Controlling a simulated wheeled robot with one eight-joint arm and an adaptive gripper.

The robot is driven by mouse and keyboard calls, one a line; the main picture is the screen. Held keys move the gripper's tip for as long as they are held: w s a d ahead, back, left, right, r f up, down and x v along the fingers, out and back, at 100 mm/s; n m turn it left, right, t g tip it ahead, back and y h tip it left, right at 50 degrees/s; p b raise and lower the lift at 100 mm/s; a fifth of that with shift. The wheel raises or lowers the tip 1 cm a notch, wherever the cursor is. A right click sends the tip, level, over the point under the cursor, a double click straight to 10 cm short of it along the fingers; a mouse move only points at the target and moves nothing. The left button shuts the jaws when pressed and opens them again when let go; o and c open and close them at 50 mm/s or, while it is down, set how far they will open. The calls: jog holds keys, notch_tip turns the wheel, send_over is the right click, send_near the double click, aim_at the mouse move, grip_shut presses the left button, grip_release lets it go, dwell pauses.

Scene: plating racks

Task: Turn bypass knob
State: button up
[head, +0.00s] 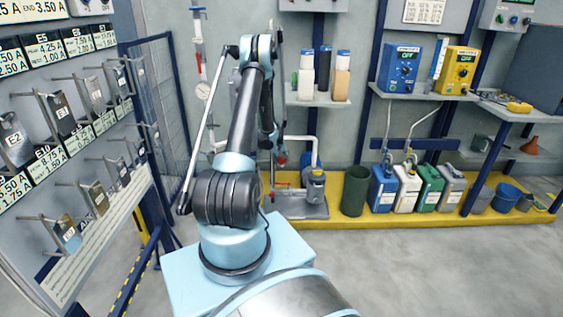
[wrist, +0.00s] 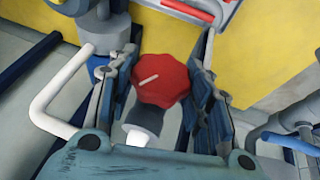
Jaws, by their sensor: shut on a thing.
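The bypass knob (wrist: 160,82) is a red, lobed knob with a white line on its face, in the middle of the wrist view. The line slants, its right end a little higher. My gripper (wrist: 167,70) has one finger on each side of the knob and is shut on it. A white stem or fitting (wrist: 142,134) shows just below the knob. In the head view my arm reaches down toward the pump area, and my gripper and the knob cannot be made out clearly there.
A pale bent pipe (wrist: 50,100) runs close left of my gripper. A grey-blue pipe (wrist: 285,140) lies to the right. In the head view a pump (head: 316,186) stands by a dark green bin (head: 355,190) and several jugs on a yellow platform (head: 400,220). Hanging-part racks line the left.

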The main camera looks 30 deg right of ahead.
jog(key=shift+y, duration=0.3)
jog(key=shift+d+m+t+y, duration=0.15)
jog(key=shift+m+t+y, duration=0.15)
jog(key=shift+t+y, duration=0.55)
jog(key=shift+m+t+y, duration=0.3)
jog(key=shift+t+y, duration=0.35)
jog(key=shift+y, duration=0.6)
jog(key=o, duration=1.1)
jog(key=shift+s, duration=0.1)
jog(key=v, duration=1.2)
jog(key=shift+d+f, duration=0.1)
